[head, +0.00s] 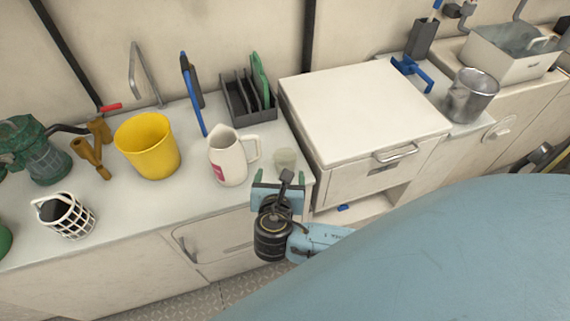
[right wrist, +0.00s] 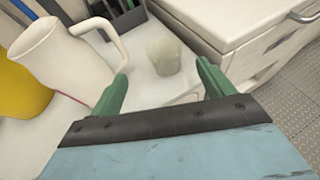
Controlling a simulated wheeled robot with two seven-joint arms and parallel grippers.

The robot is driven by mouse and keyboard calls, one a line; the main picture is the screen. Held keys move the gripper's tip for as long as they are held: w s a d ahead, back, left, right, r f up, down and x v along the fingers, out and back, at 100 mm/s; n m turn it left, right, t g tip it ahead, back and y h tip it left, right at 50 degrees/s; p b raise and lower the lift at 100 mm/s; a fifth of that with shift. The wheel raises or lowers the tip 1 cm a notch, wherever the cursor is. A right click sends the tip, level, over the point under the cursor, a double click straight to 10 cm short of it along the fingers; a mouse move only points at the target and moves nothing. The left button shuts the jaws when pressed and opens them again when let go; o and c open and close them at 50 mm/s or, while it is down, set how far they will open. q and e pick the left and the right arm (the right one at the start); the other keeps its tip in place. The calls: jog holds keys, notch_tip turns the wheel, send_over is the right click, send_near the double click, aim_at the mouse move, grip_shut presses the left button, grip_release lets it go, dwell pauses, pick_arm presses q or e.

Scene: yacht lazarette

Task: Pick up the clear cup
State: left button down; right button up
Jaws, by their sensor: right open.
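The clear cup (head: 285,159) stands upright on the white counter, in the corner between the white pitcher and the white box unit. It looks pale and see-through, and it also shows in the right wrist view (right wrist: 164,56). My right gripper (head: 281,178) is in front of the cup at the counter's front edge. In the right wrist view its green fingers (right wrist: 162,82) are open, with the cup beyond the tips and between their lines. The fingers appear apart from the cup. My left gripper is not in view.
The white pitcher (head: 228,158) stands just left of the cup, its handle towards it. The white box unit (head: 362,108) rises close on the right. A dark rack (head: 243,108) stands behind. A yellow bucket (head: 148,148) is farther left.

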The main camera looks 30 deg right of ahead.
jog(key=b, duration=0.2)
send_near(285, 153)
jog(key=x, duration=0.3)
jog(key=shift+w+r, duration=0.15)
jog(key=shift+w, duration=0.15)
jog(key=shift+w+d, duration=0.25)
jog(key=shift+w, duration=0.1)
jog(key=shift+w+d+f+b, duration=0.65)
jog(key=shift+d+f+b, duration=0.15)
jog(key=shift+f, duration=0.2)
jog(key=shift+x, duration=0.9)
jog(key=shift+w+d+f+b, duration=0.1)
jog(key=shift+w+d+b, duration=0.05)
jog(key=shift+w+b, duration=0.15)
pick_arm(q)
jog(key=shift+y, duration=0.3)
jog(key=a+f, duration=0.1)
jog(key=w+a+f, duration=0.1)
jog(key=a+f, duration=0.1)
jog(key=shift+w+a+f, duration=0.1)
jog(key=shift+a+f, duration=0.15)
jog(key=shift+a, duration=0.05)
pick_arm(e)
jog(key=c, duration=1.1)
jog(key=shift+o, duration=0.2)
